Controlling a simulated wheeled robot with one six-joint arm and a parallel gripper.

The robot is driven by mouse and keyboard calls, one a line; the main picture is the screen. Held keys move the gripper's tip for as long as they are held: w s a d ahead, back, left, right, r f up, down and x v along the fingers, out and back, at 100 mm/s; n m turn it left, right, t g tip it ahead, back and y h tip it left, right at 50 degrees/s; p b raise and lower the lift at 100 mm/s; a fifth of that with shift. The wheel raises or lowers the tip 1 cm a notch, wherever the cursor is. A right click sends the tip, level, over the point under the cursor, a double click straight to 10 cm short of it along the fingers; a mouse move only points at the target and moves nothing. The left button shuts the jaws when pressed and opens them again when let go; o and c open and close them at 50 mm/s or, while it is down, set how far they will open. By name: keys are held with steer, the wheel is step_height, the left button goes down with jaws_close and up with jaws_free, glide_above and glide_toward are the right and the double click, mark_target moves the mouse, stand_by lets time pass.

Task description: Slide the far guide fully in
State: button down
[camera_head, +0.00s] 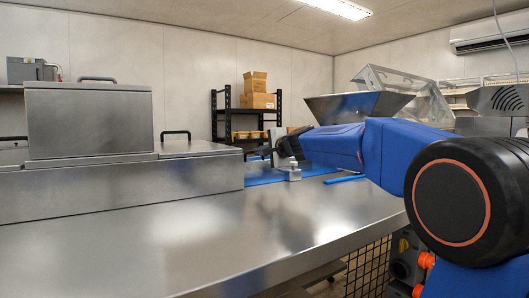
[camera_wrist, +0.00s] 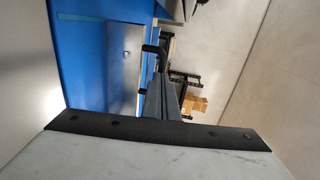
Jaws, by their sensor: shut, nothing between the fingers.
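My gripper (camera_head: 272,152) is at the end of my blue arm, above the blue belt (camera_head: 262,176) near the middle of the head view. In the wrist view its dark fingers (camera_wrist: 161,95) are together with nothing between them. A small metal block with a pale knob (camera_head: 293,172) stands at the belt, below and slightly right of the gripper. A blue bar (camera_head: 345,178) lies farther right. I cannot tell which part is the far guide; my arm hides some of that area. The blue surface also shows in the wrist view (camera_wrist: 78,65).
A steel counter (camera_head: 200,240) fills the foreground and is clear. A steel housing with lids (camera_head: 90,120) and black handles stands left of the belt. A steel hopper (camera_head: 358,104) is behind my arm. A black shelf with boxes (camera_head: 258,100) stands at the back.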

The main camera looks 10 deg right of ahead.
steer(key=shift+w, duration=0.15)
steer(key=shift+w+a, duration=0.2)
steer(key=shift+w, duration=0.5)
steer(key=shift+s, duration=0.1)
